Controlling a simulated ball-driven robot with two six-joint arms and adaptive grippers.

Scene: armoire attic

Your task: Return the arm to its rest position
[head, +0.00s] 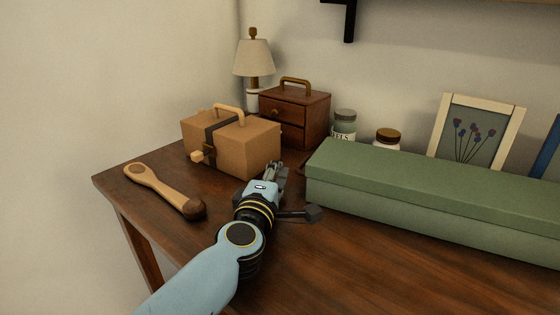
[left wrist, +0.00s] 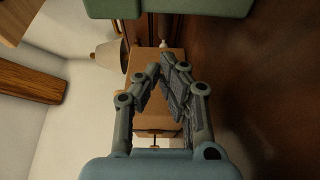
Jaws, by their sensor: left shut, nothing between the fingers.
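My left arm comes in from the bottom left of the head view. My left gripper (head: 274,175) is above the brown table, in front of the tan box and left of the long green box. In the left wrist view the fingers of my left gripper (left wrist: 163,68) meet at their tips, shut with nothing between them. The tan box (head: 250,146) has a dark strap and a handle on top; it also shows behind the fingers in the left wrist view (left wrist: 172,58). My right gripper is not in view.
A wooden spoon-like tool (head: 165,188) lies at the table's left edge. The long green box (head: 430,195) fills the right side. A small drawer chest (head: 300,118), a lamp (head: 254,60), jars (head: 344,122) and a framed flower picture (head: 474,135) stand behind. The front tabletop (head: 360,270) is clear.

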